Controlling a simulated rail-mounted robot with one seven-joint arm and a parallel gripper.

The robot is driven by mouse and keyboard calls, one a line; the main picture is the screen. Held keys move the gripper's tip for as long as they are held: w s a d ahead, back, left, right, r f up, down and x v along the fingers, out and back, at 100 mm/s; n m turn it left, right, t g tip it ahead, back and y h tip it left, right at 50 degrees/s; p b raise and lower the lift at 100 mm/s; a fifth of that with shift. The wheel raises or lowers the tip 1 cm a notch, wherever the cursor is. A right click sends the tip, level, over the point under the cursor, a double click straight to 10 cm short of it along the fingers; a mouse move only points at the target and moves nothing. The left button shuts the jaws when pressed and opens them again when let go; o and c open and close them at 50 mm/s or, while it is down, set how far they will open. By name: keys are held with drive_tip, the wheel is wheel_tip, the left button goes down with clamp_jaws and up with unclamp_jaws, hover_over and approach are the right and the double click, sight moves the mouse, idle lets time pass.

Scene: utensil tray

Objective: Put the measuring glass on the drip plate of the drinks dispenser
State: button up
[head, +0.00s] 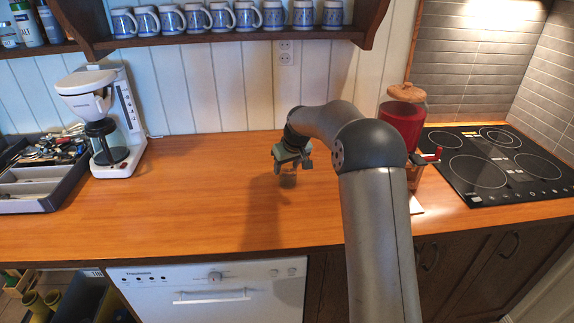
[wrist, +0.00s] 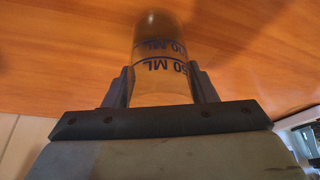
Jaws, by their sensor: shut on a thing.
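My gripper (head: 290,158) is shut on the measuring glass (head: 288,180), a clear glass that hangs below the jaws over the middle of the counter. In the wrist view, the glass (wrist: 160,70) stands between the two fingers and shows dark blue ML marks. I cannot tell how far its base is from the counter. The red drinks dispenser (head: 402,122) stands on the right, beside the hob, partly hidden behind my arm. A pale flat piece (head: 417,206) shows at its foot; I cannot tell whether this is the drip plate.
A white coffee maker (head: 103,120) and a grey utensil tray (head: 40,190) stand on the left. A black hob (head: 500,165) lies at the right. Several blue-and-white mugs line the shelf (head: 230,38) above. The wooden counter (head: 200,210) is clear between coffee maker and dispenser.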

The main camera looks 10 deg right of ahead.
drive_tip(key=shift+f, duration=0.1)
drive_tip(key=o, duration=1.1)
drive_tip(key=shift+r, duration=0.25)
drive_tip(key=b+v, duration=0.1)
drive_tip(key=v, duration=1.1)
